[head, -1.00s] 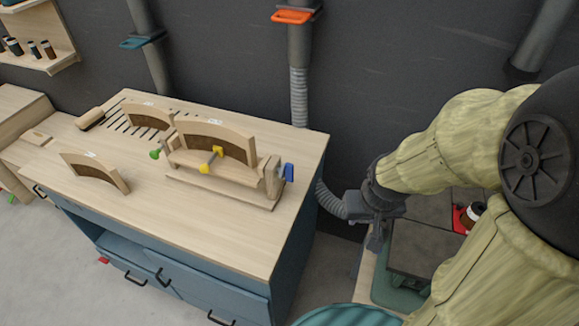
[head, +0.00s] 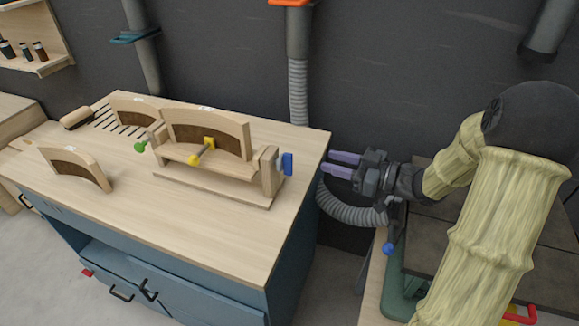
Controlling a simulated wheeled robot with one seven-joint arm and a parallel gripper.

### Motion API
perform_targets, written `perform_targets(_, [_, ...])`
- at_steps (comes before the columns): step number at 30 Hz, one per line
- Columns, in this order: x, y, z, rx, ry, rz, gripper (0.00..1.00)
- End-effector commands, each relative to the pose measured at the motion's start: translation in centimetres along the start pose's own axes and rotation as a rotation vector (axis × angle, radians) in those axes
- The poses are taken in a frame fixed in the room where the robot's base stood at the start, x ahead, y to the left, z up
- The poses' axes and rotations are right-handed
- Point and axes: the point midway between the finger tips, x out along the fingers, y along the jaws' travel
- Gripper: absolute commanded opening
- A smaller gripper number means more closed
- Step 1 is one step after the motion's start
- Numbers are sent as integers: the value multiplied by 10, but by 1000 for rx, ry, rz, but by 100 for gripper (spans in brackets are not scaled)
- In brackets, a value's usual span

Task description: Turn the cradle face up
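I cannot tell for sure which piece is the cradle. A wooden fixture (head: 222,186) with green, yellow and blue knobs stands on the bench top, and a curved wooden form (head: 235,128) stands upright in or behind it. A second curved form (head: 75,168) stands alone at the front left. A third form (head: 137,108) is at the back, partly hidden. My gripper (head: 332,164) is at the bench's right edge, pointing left. Its two purple fingers are apart with nothing between them. It is well clear of all the forms.
The wooden bench top (head: 190,240) is clear at its front and right. A brush (head: 77,118) lies beside slots at the back left. A grey hose (head: 350,208) hangs right of the bench below my gripper. A dark machine table (head: 440,235) stands at the right.

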Motion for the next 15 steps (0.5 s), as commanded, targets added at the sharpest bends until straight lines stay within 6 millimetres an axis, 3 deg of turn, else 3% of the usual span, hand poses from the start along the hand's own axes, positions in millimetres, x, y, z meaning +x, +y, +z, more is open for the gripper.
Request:
perform_targets(5, [-10,-15,2,21,78,-119,34])
perform_targets(15, [-9,-17,0,21,80,-125,34])
